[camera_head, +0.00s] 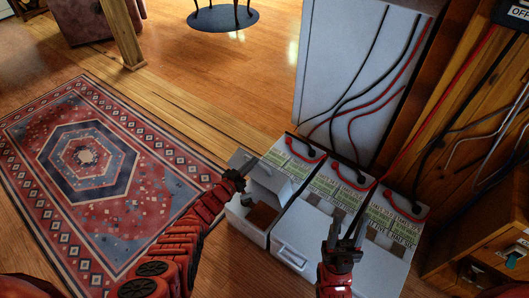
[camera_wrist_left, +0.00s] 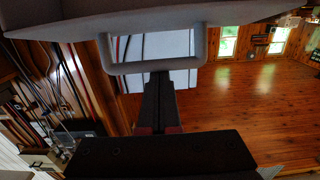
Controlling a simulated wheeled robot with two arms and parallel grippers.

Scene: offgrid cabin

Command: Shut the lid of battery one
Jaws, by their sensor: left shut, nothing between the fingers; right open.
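The leftmost battery box (camera_head: 248,226) has its lid up, and its brownish inside shows. I take this as battery one, but cannot read a number. The raised grey-white lid (camera_head: 270,178) stands tilted at the back of the opening. My left gripper (camera_head: 239,181) is shut and empty at the lid's left side. In the left wrist view its shut fingers (camera_wrist_left: 160,85) point at the lid's grey loop handle (camera_wrist_left: 155,66); I cannot tell whether they touch it. My right gripper (camera_head: 345,232) is open and empty above the boxes to the right.
Two more battery boxes, with lids down, stand to the right; one has a front handle (camera_head: 291,256). Red and black cables run up past a white cabinet (camera_head: 340,60). A patterned rug (camera_head: 85,165) lies left.

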